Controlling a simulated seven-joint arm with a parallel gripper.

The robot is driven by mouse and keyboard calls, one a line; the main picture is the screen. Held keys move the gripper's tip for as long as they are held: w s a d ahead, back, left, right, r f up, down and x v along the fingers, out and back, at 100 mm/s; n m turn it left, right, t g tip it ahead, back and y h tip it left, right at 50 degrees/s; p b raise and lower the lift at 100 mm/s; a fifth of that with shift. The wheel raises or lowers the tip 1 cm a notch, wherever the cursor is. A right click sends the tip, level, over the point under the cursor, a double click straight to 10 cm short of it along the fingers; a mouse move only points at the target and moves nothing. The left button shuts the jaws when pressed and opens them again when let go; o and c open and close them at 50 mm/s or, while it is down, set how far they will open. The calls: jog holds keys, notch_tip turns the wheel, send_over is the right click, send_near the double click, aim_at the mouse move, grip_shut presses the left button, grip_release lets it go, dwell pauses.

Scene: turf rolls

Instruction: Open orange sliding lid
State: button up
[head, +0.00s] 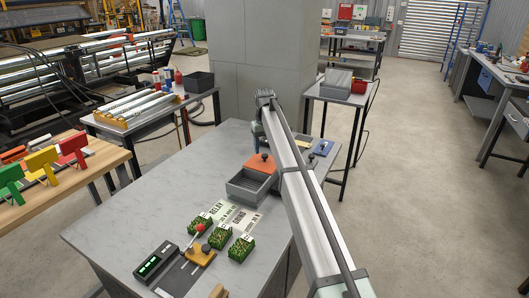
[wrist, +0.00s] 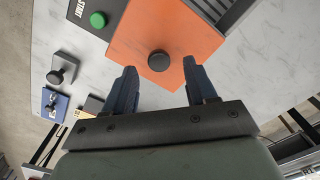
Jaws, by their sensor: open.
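The orange sliding lid (wrist: 190,30) is a flat orange plate with a round dark knob (wrist: 158,60). In the head view the orange lid (head: 262,166) sits at the far end of a grey ribbed box (head: 248,189), which is partly uncovered. My gripper (wrist: 164,80) is open in the wrist view. Its two blue fingers stand apart near the lid's edge, with the knob just ahead of the gap between them. In the head view my arm hides part of the table and most of the gripper.
A dark panel with a green button (wrist: 97,20) lies beside the lid. A blue block (wrist: 55,104) and a black knob (wrist: 63,68) are nearby on the grey table (head: 110,232). Several green turf pieces (head: 240,247) and a black device with a green display (head: 155,262) stand nearer the front.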

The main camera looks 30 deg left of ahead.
aim_at(265, 155)
notch_tip(265, 155, up, 11)
dwell(0.4)
dwell(0.4)
